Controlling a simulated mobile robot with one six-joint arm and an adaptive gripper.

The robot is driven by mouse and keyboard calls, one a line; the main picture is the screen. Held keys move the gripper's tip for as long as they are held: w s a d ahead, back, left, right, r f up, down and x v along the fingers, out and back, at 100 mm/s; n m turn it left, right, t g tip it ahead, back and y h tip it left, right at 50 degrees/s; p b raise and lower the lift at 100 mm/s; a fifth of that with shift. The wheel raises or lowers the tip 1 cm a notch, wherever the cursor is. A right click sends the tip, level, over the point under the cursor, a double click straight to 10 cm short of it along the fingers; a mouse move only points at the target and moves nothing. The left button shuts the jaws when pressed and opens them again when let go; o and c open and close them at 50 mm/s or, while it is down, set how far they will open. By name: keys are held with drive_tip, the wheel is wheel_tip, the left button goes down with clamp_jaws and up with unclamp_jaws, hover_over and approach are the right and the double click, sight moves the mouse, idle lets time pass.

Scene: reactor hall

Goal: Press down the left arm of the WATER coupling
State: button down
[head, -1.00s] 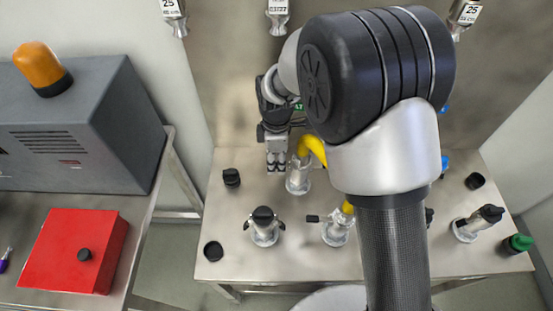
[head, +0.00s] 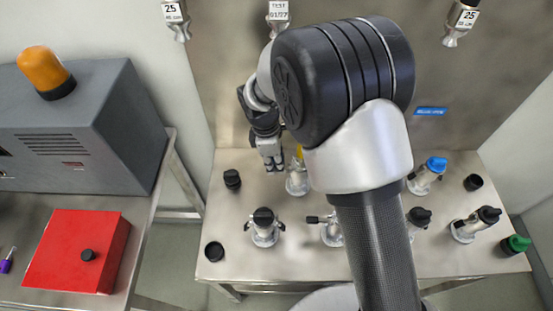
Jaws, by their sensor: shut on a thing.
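My gripper (head: 273,164) points down at the back of the metal bench. Its fingers are close together, just left of a silver coupling (head: 296,185) with a yellow piece (head: 300,153) above it. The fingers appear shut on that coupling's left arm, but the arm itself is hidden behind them. I cannot read a WATER label here. My own arm covers the coupling's right side and whatever lies behind it.
Couplings with black caps stand at front left (head: 265,228), centre (head: 332,232) and right (head: 468,228). A blue-capped one (head: 428,174) stands at back right. Loose black caps (head: 232,179) lie about. A red box (head: 75,252) and grey cabinet (head: 75,115) are on the left table.

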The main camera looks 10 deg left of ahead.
drive_tip(key=shift+s+a+f+t+h+p, duration=0.15)
drive_tip(key=shift+f+h+p, duration=0.15)
drive_tip(key=shift+h, duration=0.3)
drive_tip(key=shift+w+a+f+t+h+p, duration=0.1)
drive_tip(key=shift+a+f+t+h+p, duration=0.15)
drive_tip(key=shift+h, duration=0.35)
drive_tip(key=f+h, duration=0.1)
drive_tip(key=h, duration=0.2)
drive_tip(key=shift+f+t+h, duration=0.3)
drive_tip(key=shift+f, duration=0.1)
drive_tip(key=h+b, duration=0.1)
drive_tip(key=f+h+b, duration=0.1)
drive_tip(key=h, duration=0.1)
drive_tip(key=shift+d+f+t+b, duration=0.15)
drive_tip(key=shift+f+t+b, duration=0.15)
drive_tip(key=shift+t, duration=0.1)
drive_tip(key=shift+d+f+t+h+b, duration=0.1)
drive_tip(key=shift+f+t+h+b, duration=0.05)
drive_tip(key=shift+h+b, duration=0.45)
drive_tip(key=shift+d+f+t+h+b, duration=0.1)
drive_tip(key=shift+t+h+b, duration=0.05)
drive_tip(key=shift+h+b, duration=0.45)
drive_tip(key=c, duration=1.5)
unclamp_jaws()
drive_tip(key=shift+v, duration=3.75)
